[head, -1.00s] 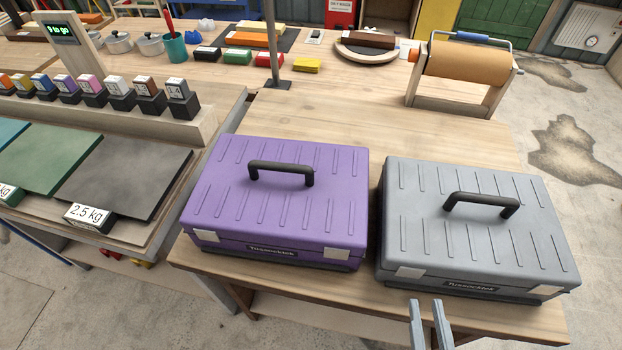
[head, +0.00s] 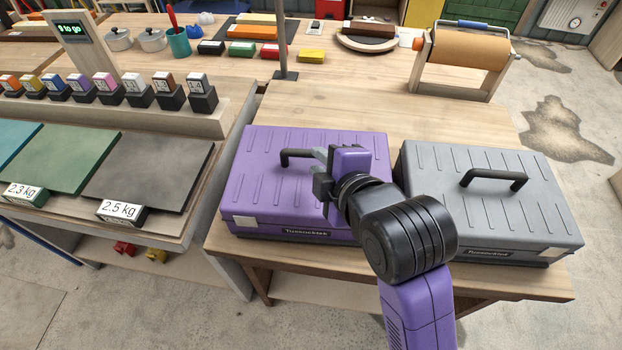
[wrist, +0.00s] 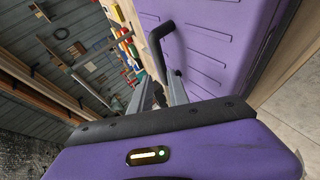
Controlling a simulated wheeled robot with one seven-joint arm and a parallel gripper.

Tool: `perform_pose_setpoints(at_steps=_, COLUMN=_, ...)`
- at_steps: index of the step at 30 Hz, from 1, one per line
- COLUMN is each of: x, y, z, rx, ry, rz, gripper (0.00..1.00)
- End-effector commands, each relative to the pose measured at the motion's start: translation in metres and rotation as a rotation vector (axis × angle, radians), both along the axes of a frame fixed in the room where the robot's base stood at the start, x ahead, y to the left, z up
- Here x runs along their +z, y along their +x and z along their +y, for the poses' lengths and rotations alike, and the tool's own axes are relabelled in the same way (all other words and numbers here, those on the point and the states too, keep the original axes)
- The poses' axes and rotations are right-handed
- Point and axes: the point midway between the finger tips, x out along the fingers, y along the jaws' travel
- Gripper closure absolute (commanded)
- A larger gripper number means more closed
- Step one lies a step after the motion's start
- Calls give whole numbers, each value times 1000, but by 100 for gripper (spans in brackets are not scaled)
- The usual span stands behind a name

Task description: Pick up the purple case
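The purple case (head: 262,185) lies shut on the wooden table, with a black carry handle (head: 286,159) standing up from its lid. My gripper (head: 322,157) is over the lid at the right part of the handle, and my wrist hides the case's right side. In the wrist view, the two grey fingers of my gripper (wrist: 162,78) are spread apart, with the handle (wrist: 158,48) running between or just beyond their tips. The purple lid (wrist: 215,45) fills the upper right there. I cannot tell whether the fingers touch the handle.
A grey case (head: 500,205) stands close on the right of the purple one. A scale bench with grey plate (head: 150,165) and weight labels is at the left. A thin post (head: 284,40) and a paper roll (head: 465,62) stand behind. Bare table lies behind the cases.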

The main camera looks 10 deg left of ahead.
Motion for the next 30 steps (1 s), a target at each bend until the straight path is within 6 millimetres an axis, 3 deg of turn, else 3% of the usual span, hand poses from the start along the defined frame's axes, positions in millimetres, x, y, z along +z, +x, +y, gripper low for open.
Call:
perform_pose_setpoints(at_steps=19, x=-38, y=52, z=29, rx=10, ry=-21, rz=4, gripper=79)
perform_pose_setpoints(at_steps=29, x=-42, y=56, z=32, rx=9, ry=-19, rz=3, gripper=79)
perform_pose_setpoints(at_steps=30, x=-42, y=56, z=32, rx=9, ry=-19, rz=3, gripper=86)
